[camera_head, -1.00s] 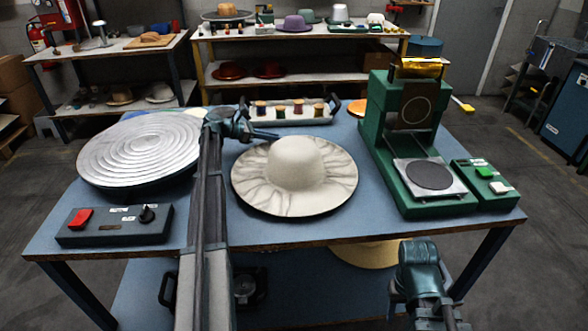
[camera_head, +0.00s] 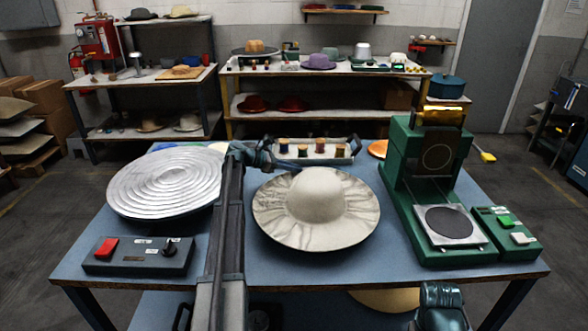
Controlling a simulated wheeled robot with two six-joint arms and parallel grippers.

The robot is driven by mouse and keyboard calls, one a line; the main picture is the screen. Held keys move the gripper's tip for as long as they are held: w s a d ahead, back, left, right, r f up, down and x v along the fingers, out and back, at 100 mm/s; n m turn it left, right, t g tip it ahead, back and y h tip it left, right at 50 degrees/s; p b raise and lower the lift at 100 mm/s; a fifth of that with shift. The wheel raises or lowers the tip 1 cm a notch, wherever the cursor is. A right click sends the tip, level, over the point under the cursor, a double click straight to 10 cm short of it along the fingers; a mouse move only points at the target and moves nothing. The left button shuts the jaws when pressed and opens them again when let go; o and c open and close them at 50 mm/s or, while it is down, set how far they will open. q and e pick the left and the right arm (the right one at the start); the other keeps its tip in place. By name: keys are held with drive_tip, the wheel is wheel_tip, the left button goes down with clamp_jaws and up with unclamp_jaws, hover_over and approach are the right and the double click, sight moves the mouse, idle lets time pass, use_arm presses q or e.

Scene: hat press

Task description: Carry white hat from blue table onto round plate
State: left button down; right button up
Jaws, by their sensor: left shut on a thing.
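The white hat (camera_head: 316,196), cream with a wide wrinkled brim, is over the middle of the blue table (camera_head: 290,268). I cannot tell whether its brim touches the tabletop. The round plate (camera_head: 165,182), silver with concentric rings, is to the left, apart from the hat. My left gripper (camera_head: 270,166) is at the hat's back-left brim, shut on it; the fingertips are mostly hidden. My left arm passes between plate and hat. My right gripper (camera_head: 440,298) is at the bottom right, below the table's front edge, partly cut off, its jaws not readable.
A green press (camera_head: 440,190) stands right of the hat, with a button box (camera_head: 508,232) beside it. A control box (camera_head: 138,256) sits in front of the plate. A tray of thread spools (camera_head: 312,152) is behind the hat. Shelves with hats stand farther back.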

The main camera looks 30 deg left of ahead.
use_arm(q)
drive_tip(key=s+d, duration=0.3)
drive_tip(key=s, duration=0.1)
drive_tip(key=s+d+r, duration=0.1)
drive_tip(key=s+d, duration=0.2)
drive_tip(key=s, duration=0.1)
drive_tip(key=s+d+p, duration=0.1)
drive_tip(key=s+d, duration=0.3)
drive_tip(key=shift+s+d+r, duration=0.1)
drive_tip(key=shift+s+r, duration=0.1)
drive_tip(key=shift+s, duration=0.05)
